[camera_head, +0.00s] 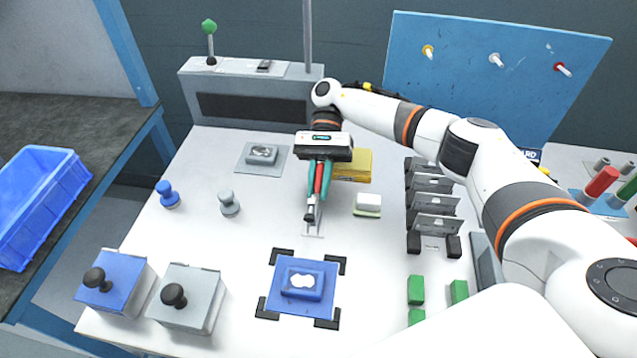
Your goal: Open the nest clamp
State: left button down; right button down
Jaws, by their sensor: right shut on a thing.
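My right gripper (319,183) reaches down over the middle of the white bench, its two teal fingers pointing downward. It is shut on a red upright handle (319,178) between the fingers. Below the handle is a small dark and metal clamp body (310,208) on a pale base plate (314,230). The fingers hide part of the clamp, so I cannot tell its exact lever position. In front of it, a blue plate (273,302) with black corner brackets bears a blue block with a white shape on top. My left gripper is not in view.
A grey knob (229,204) and a blue knob (167,194) stand left. Two knobbed boxes, blue (128,281) and grey (190,301), stand front left. A yellow block (354,164) is close behind the gripper. A rack (433,205) and green blocks (416,290) are right.

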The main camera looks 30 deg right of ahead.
aim_at(319, 181)
jog(key=c, duration=1.3)
grip_release()
jog(key=shift+c, duration=0.2)
notch_tip(319, 181, up, 10)
jog(key=shift+f, duration=0.1)
